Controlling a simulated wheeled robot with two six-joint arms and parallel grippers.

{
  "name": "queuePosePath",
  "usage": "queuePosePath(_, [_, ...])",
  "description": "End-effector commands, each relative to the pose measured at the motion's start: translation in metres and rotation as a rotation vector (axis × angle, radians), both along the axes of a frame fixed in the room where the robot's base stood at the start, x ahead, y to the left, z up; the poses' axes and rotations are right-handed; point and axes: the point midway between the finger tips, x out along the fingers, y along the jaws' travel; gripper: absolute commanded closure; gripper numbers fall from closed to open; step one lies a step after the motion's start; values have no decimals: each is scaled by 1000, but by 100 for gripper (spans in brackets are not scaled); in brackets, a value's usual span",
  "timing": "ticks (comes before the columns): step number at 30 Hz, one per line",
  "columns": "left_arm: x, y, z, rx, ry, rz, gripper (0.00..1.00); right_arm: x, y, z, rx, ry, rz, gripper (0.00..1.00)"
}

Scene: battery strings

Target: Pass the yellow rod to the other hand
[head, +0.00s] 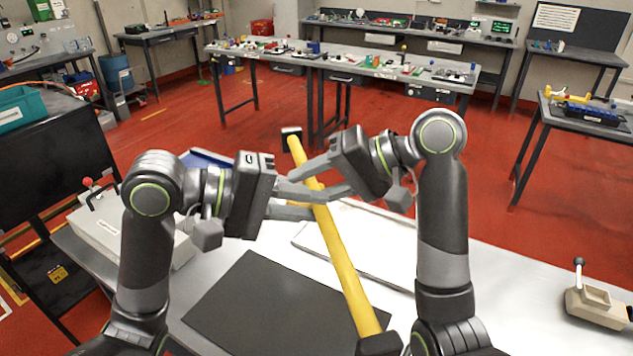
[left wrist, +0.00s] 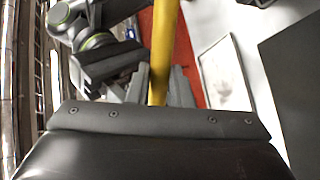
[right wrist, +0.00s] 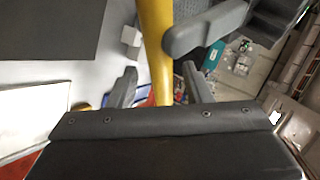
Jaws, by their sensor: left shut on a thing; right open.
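The yellow rod (head: 345,265) has dark end caps and slants above the table, its upper end leaning away to the left. My left gripper (head: 314,203) is shut on the rod in its upper half. My right gripper (head: 302,184) is open around the rod just above the left fingers, close to them. In the left wrist view the rod (left wrist: 164,45) runs between the left fingers. In the right wrist view the rod (right wrist: 156,45) passes between the right fingers with gaps visible, and a left finger crosses in front of it. The exact contact points are partly hidden.
The white table (head: 490,270) below carries a dark mat (head: 255,305), a light flat panel (head: 375,245), a grey box (head: 115,235) at left and a beige lever device (head: 597,305) at right. Workbenches stand farther back across the red floor.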

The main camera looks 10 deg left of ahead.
Motion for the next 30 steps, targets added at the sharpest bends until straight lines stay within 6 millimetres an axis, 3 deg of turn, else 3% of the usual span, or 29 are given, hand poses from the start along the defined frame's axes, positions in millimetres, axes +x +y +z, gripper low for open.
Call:
queuePosePath(5, [0,0,1,-2,-2,0,100,0,0,0,0,0,0,55])
queuePosePath(15, [0,0,1,-2,-2,0,100,0,-1,0,-1,0,-2,100])
queuePosePath(18, [0,0,1,-1,-3,0,100,1,-1,-1,-3,1,-3,100])
queuePosePath(19, [0,0,1,-1,-3,0,79,1,-1,0,-2,0,-2,100])
queuePosePath(24, [0,0,1,-1,-2,1,57,0,-1,0,-1,0,-2,100])
queuePosePath(30, [0,0,0,-1,-1,0,55,0,0,1,0,-1,-1,100])
